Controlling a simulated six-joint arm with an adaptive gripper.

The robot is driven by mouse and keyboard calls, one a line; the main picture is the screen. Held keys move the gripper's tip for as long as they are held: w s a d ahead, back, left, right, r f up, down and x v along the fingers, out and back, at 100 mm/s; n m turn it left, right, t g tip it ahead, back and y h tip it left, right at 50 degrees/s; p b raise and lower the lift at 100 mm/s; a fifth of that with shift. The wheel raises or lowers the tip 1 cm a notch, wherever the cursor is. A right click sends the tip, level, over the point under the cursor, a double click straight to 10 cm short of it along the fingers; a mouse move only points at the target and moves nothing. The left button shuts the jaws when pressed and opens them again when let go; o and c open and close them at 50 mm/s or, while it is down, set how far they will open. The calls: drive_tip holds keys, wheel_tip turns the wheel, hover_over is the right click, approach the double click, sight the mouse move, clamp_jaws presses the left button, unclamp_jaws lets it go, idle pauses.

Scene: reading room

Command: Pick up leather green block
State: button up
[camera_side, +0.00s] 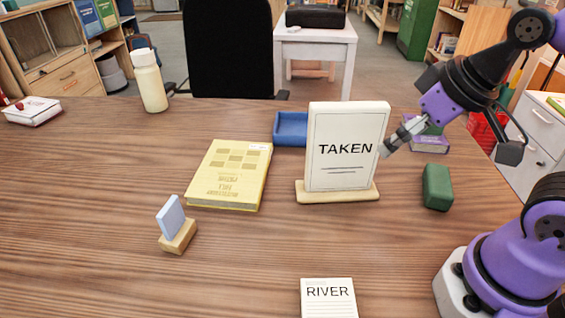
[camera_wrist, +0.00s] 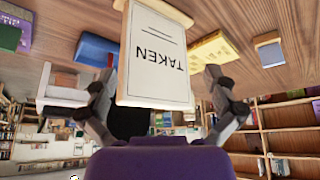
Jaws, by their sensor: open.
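The green block (camera_side: 437,187) lies on the wooden table at the right, just right of the TAKEN sign (camera_side: 347,147). It looks dark green with rounded edges. My gripper (camera_side: 388,148) is above the table by the sign's right edge, up and left of the block and apart from it. In the wrist view my gripper (camera_wrist: 160,77) is open and empty, with the sign (camera_wrist: 157,55) upside down, seen between and beyond the fingers. I cannot make out the block for certain in the wrist view.
A purple book (camera_side: 430,144) lies behind the block. A blue tray (camera_side: 291,127) is partly behind the sign. A yellow book (camera_side: 231,174), a small card on a wooden stand (camera_side: 177,236), a cream bottle (camera_side: 149,81) and a RIVER card (camera_side: 328,298) also stand or lie on the table.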

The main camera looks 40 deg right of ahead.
drive_tip(key=shift+c, duration=0.4)
drive_tip(key=m+g, duration=0.6)
drive_tip(key=m, duration=0.6)
hover_over(440, 178)
wheel_tip(440, 178, down, 10)
drive_tip(key=shift+d+f, duration=0.1)
drive_tip(key=shift+f, duration=0.1)
wheel_tip(440, 178, down, 6)
drive_tip(key=shift+s+f, duration=0.1)
drive_tip(key=c, duration=1.5)
